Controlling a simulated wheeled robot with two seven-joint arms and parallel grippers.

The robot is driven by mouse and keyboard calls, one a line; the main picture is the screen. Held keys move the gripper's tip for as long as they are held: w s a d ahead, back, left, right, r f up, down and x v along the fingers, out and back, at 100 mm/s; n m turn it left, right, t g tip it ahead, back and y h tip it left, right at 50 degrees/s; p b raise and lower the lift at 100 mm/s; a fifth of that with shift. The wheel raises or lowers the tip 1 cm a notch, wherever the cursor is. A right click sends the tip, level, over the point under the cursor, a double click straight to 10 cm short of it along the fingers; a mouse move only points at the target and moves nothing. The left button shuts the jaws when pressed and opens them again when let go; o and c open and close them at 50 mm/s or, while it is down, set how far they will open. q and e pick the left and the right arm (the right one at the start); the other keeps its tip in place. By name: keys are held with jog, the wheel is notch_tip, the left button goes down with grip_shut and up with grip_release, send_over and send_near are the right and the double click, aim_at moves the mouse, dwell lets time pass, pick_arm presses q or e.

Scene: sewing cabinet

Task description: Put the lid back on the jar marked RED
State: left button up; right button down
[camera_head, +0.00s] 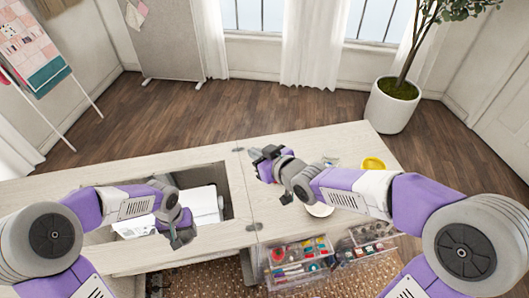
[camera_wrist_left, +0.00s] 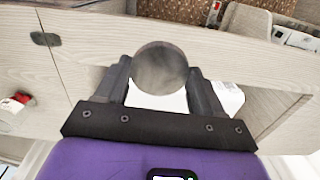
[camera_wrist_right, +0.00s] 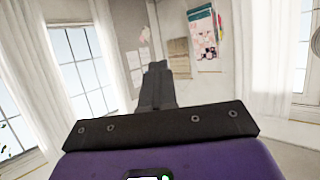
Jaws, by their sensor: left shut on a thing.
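My left gripper (camera_wrist_left: 160,85) is shut on a round grey disc, which looks like the lid (camera_wrist_left: 160,67), held between its two fingers. In the head view my left gripper (camera_head: 182,234) is over the cabinet's opening. My right gripper (camera_head: 262,155) is raised over the back middle of the table. Its fingers look together and empty in the right wrist view (camera_wrist_right: 155,85). A small red-and-white thing (camera_wrist_left: 20,100) stands on the table at the left of the left wrist view. I cannot read any RED mark, so I cannot tell which thing is the jar.
A white sewing machine (camera_head: 200,205) sits in the cabinet opening. A yellow bowl-like thing (camera_head: 373,163) stands at the right back. A pale round thing (camera_head: 320,210) is partly under my right arm. Clear bins of coloured items (camera_head: 300,258) line the front edge.

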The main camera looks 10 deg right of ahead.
jog(key=shift+s+a+r+n+g+y, duration=0.25)
jog(key=shift+s+a+r+n+y, duration=0.15)
jog(key=shift+a, duration=0.25)
jog(key=shift+s+a+r+n+g+y, duration=0.2)
jog(key=shift+s+a+r+n+y, duration=0.2)
jog(key=shift+a+r, duration=0.15)
jog(key=shift+s+a+r+n+g+y, duration=0.3)
jog(key=shift+s+a+r+y, duration=0.1)
jog(key=shift+a, duration=0.3)
jog(key=s+d+f+m+g+h, duration=0.2)
jog(key=f+m, duration=0.1)
jog(key=f, duration=0.9)
jog(key=s+d+f+m+g+h, duration=0.1)
jog(key=d+f+m+g, duration=0.15)
jog(key=f, duration=1.05)
jog(key=s+d+f+m+g+h, duration=0.1)
jog(key=s+f+m+g, duration=0.4)
jog(key=s+f, duration=1.1)
jog(key=shift+s+d+f+h, duration=0.15)
jog(key=shift+s+f+h, duration=0.1)
jog(key=shift+f+h, duration=0.05)
jog(key=c, duration=1.8)
grip_release()
